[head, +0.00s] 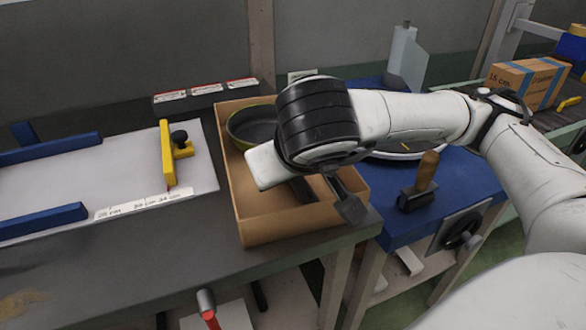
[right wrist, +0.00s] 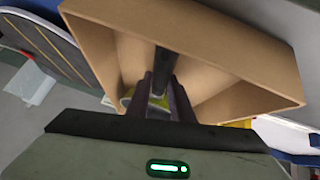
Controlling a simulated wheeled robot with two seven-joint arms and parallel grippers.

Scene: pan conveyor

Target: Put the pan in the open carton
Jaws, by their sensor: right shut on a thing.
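The open carton (head: 262,236) is a brown box on the grey table. The pan (head: 250,123), dark inside with a yellow-green rim, shows within the carton's far end; my right arm hides part of it. Whether it rests on the carton's floor cannot be told. My right gripper (head: 325,195) is over the carton, its hand hiding much of the inside. In the right wrist view the gripper (right wrist: 163,100) is shut on the pan's dark handle (right wrist: 163,62), with the carton (right wrist: 225,35) around it. My left gripper is not in view.
A white board (head: 95,170) with blue guide bars and a yellow stop (head: 166,152) lies left of the carton. A blue table (head: 455,195) on the right bears a wooden-handled tool (head: 425,175). A taped box (head: 525,80) stands far right. A grey wall is behind.

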